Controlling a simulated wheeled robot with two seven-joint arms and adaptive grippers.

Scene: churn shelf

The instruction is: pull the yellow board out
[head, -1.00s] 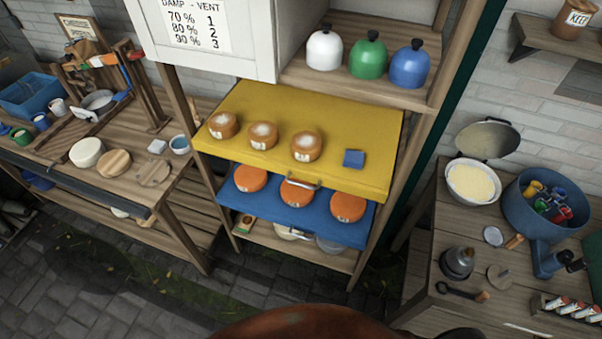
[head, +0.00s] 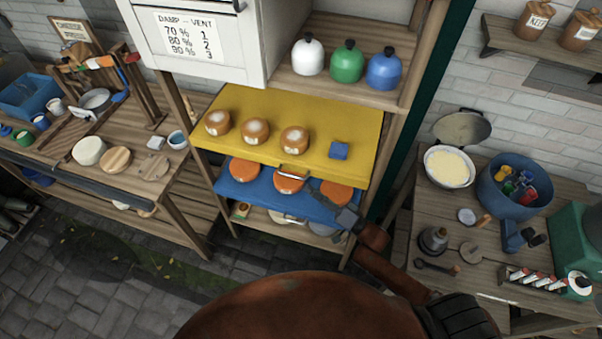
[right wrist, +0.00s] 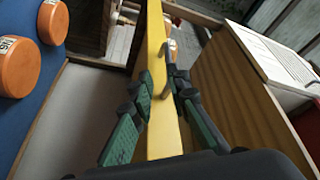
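The yellow board (head: 265,153) sticks out of the shelf above a blue board (head: 262,199). It carries several brown cheeses (head: 295,139) and a small blue block (head: 339,149). I cannot tell any contact. My left gripper is not in view.
Orange cheeses (head: 289,183) sit on the blue board just below. A white cabinet (head: 205,42) and white, green and blue bottles (head: 347,62) are above. Side tables stand left (head: 150,188) and right (head: 405,264). The paved floor at lower left is clear.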

